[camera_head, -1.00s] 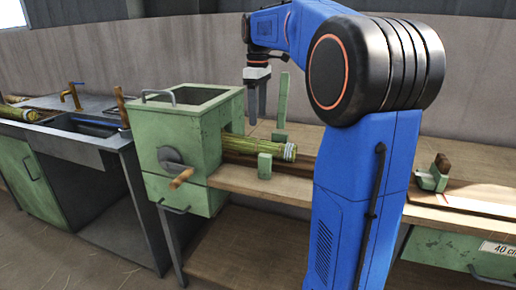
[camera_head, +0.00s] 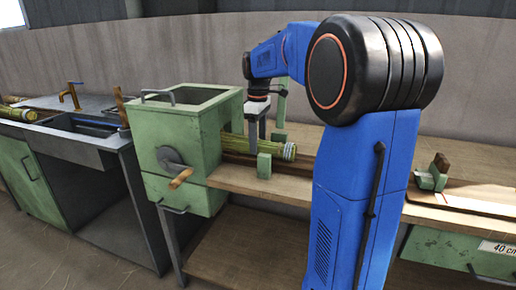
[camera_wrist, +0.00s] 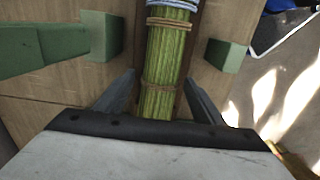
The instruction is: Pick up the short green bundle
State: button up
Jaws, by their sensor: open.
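The short green bundle (camera_head: 278,150) lies on the wooden bench, running out of the side of the green winding box (camera_head: 190,130) between two green posts. In the wrist view the bundle (camera_wrist: 165,60) shows brown ties and a pale blue-white band near its far end. My gripper (camera_head: 255,150) is lowered over the bundle close to the box. In the wrist view my open gripper (camera_wrist: 165,98) has one finger on each side of the bundle, with gaps showing. Whether the fingertips reach below the bundle's top is hard to tell.
A green post (camera_head: 264,166) stands at the front of the bundle and another (camera_head: 281,105) behind it. The box has a crank with a wooden handle (camera_head: 180,178). A sink bench (camera_head: 80,125) is at the left. A small green stop (camera_head: 433,174) stands on the right bench.

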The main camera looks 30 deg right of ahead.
jog(key=c, duration=1.2)
